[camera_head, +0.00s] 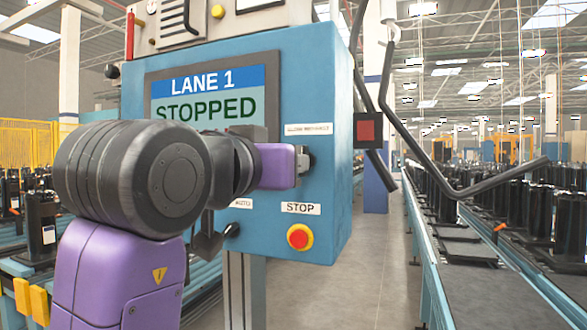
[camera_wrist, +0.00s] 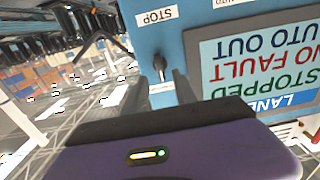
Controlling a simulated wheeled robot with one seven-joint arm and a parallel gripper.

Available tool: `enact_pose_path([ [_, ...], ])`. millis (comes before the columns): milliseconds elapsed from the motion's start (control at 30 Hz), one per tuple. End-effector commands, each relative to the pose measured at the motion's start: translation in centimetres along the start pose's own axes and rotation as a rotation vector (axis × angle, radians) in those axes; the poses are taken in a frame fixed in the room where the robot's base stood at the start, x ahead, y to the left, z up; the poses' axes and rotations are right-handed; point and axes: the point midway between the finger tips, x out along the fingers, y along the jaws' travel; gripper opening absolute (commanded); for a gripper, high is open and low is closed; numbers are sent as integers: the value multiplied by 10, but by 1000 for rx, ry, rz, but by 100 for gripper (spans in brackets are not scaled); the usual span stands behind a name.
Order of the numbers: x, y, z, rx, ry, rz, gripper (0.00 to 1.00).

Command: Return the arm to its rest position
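My gripper (camera_head: 304,160) is at the end of my purple and black arm, in front of the blue control panel (camera_head: 318,226). In the wrist view two dark fingers stand apart, and my gripper (camera_wrist: 160,78) looks open. A small dark knob (camera_wrist: 158,66) on the panel shows between the fingers. I cannot tell whether they touch it. My arm is raised and bent and covers the left part of the panel in the head view.
The panel's screen (camera_head: 205,98) reads LANE 1 STOPPED. A red stop button (camera_head: 300,237) on yellow sits below my gripper. A bent dark bar with a red block (camera_head: 368,129) is right of the panel. A conveyor (camera_head: 480,270) with black compressors runs at right; the aisle floor (camera_head: 370,270) is clear.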

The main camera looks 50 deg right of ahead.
Motion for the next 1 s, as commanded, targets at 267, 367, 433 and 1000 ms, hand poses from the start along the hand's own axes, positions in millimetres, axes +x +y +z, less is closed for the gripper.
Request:
enact_pose_path([
  [267,-15,0,0,1,-1,0,34],
  [367,-14,0,0,1,-1,0,34],
  [433,-14,0,0,1,0,0,34],
  [1000,-18,-11,-36,35,146,-63,34],
])
